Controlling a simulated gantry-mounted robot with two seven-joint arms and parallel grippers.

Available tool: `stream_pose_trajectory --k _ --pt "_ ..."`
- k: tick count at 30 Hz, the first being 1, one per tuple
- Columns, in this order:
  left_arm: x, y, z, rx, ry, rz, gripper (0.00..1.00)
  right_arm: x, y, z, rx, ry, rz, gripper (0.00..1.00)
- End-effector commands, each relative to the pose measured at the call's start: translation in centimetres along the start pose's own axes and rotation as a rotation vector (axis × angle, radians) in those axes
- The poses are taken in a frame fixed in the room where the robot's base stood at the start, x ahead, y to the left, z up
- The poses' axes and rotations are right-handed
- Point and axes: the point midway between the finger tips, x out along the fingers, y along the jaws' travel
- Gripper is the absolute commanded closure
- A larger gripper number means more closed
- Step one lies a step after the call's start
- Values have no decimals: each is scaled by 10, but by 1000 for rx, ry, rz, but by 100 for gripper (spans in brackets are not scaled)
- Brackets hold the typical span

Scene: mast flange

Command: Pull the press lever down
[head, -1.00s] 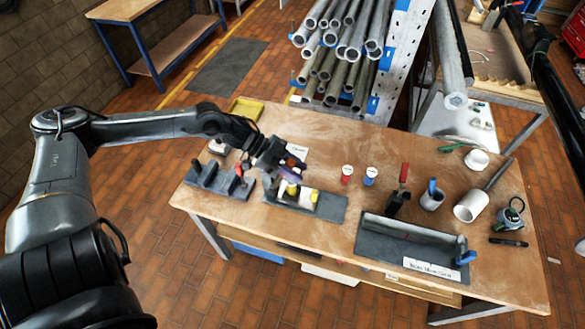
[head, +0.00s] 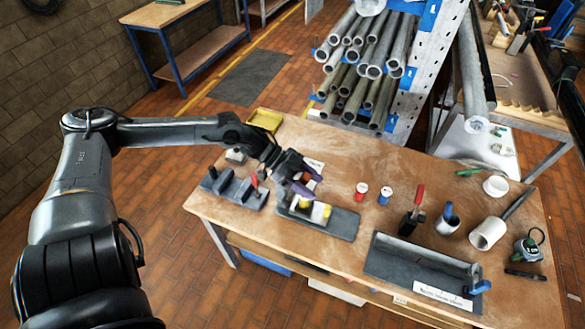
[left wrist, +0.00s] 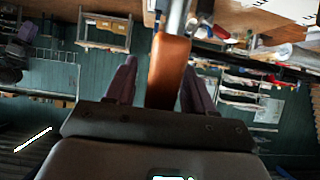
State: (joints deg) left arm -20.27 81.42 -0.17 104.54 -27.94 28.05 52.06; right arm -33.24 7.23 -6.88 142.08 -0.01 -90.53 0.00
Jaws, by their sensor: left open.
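The press stands on a dark base plate (head: 343,223) on the workbench, with yellow parts (head: 321,211) low on it. My left gripper (head: 303,186) is at the top of the press and hides much of it. In the left wrist view, an orange-brown lever handle (left wrist: 169,68) stands between the two purple fingers of my left gripper (left wrist: 160,85). The fingers are open, one on each side of the handle, with visible gaps. The handle joins a metal rod (left wrist: 178,17) at the top of that view. My right gripper is not in view.
A dark fixture with a red handle (head: 233,188) stands left of the press. A long dark tray (head: 400,258) lies further right. A yellow bin (head: 264,120) is at the back left. The back middle of the bench is clear.

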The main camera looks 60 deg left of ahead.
Motion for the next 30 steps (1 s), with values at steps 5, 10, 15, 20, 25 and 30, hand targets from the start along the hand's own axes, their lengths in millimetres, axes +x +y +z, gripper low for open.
stream_pose_trajectory --k 5,10,15,20,25,30 --pt "-15 1 -2 -5 -4 1 47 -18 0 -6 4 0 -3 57" --pt "-35 0 -6 -5 -3 0 47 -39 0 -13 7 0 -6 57" --pt "-60 0 -4 -6 -1 -1 47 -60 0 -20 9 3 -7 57" --pt "-82 0 -2 -4 -1 -1 47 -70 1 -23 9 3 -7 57" --pt "-97 0 -1 -2 -2 -1 47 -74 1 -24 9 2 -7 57" --pt "-103 0 0 -1 -2 0 47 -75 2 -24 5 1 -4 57"
